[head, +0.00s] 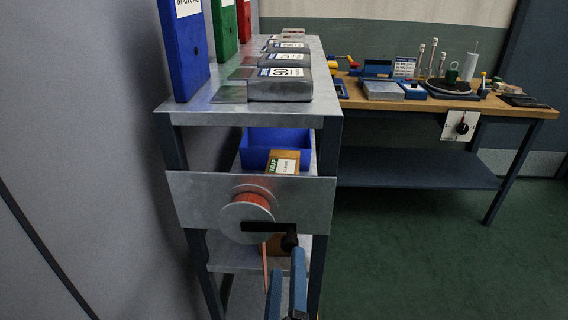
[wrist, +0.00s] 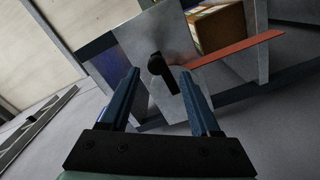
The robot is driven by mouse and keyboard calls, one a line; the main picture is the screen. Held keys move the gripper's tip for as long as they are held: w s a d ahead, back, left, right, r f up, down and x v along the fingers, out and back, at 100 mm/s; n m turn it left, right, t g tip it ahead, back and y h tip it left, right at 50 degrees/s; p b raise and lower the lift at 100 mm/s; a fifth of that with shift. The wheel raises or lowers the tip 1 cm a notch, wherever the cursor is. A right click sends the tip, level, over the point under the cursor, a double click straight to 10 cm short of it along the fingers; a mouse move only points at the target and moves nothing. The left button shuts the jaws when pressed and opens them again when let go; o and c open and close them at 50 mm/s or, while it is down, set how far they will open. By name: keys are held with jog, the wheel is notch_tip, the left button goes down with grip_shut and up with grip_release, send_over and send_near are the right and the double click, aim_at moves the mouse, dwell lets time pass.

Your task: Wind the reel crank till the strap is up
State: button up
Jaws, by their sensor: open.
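The reel (head: 243,215) is a round grey disc with red strap wound on it, mounted on a metal plate (head: 200,200) at the shelf's front. Its black crank (head: 262,227) points right, with a dark knob (head: 290,242) at the end. In the wrist view the strap (wrist: 235,51) runs off to the right. My gripper (head: 287,262) is open just below the knob. In the wrist view the crank (wrist: 164,75) appears between the fingertips (wrist: 160,73), which do not hold it.
The metal shelf (head: 215,117) carries binders and several labelled grey blocks on top. A blue bin (head: 262,143) and a cardboard box (head: 283,161) stand behind the plate. A grey wall is close on the left. A workbench (head: 430,104) stands at the back right, with open green floor before it.

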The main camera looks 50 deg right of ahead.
jog(key=shift+b+v, duration=0.4)
jog(key=shift+v, duration=1.75)
